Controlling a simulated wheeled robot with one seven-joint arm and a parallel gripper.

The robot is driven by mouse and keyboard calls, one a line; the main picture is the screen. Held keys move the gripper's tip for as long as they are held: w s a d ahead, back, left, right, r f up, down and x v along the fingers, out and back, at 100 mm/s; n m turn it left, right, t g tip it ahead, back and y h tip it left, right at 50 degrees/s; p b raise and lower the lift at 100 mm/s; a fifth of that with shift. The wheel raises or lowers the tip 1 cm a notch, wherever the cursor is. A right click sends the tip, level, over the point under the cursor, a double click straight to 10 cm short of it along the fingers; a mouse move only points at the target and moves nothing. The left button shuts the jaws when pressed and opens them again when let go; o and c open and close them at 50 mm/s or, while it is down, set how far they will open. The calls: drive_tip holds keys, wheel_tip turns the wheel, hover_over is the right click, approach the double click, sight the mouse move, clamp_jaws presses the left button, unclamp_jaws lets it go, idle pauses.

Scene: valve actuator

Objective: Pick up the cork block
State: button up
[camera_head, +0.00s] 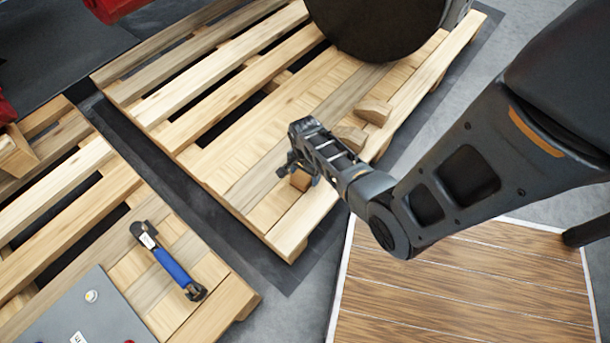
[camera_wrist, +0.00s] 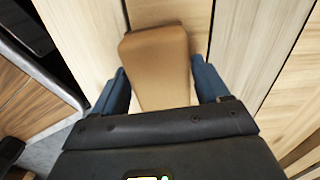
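The cork block is a plain tan-brown block (camera_wrist: 157,62) in the wrist view, lying on the light wooden slats of a pallet. In the camera_head view it shows as a small brown block (camera_head: 301,180) under my gripper (camera_head: 301,168). In the wrist view my gripper (camera_wrist: 160,88) points down with its two blue-grey fingers apart, one on each side of the block. Narrow gaps seem to show between fingers and block, so the gripper looks open around it. The block's near end is hidden by the gripper body.
Two wooden blocks (camera_head: 374,110) lie on the same pallet (camera_head: 236,183), right of my gripper. A large dark round object (camera_head: 375,25) stands behind them. A blue-handled tool (camera_head: 172,267) and a grey plate (camera_head: 85,312) lie on the near-left pallet. Dark gaps separate the slats.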

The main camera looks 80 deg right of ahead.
drive_tip(key=c, duration=0.7)
drive_tip(key=shift+r, duration=0.1)
drive_tip(key=shift+r+p, duration=0.35)
drive_tip(key=shift+r, duration=0.15)
wheel_tip(320, 180, up, 4)
drive_tip(key=p, duration=0.2)
drive_tip(key=shift+s+a+f+p, duration=0.1)
drive_tip(key=shift+p, duration=0.2)
drive_tip(key=s+a+r+p, duration=0.1)
drive_tip(key=s+r, duration=0.1)
drive_tip(key=s, duration=0.1)
drive_tip(key=s+a+r+p, duration=0.2)
drive_tip(key=s, duration=0.1)
drive_tip(key=s+a+r+p, duration=0.1)
drive_tip(key=s+a+r, duration=0.1)
drive_tip(key=s, duration=0.2)
drive_tip(key=shift+s+p, duration=0.1)
drive_tip(key=shift+p, duration=0.3)
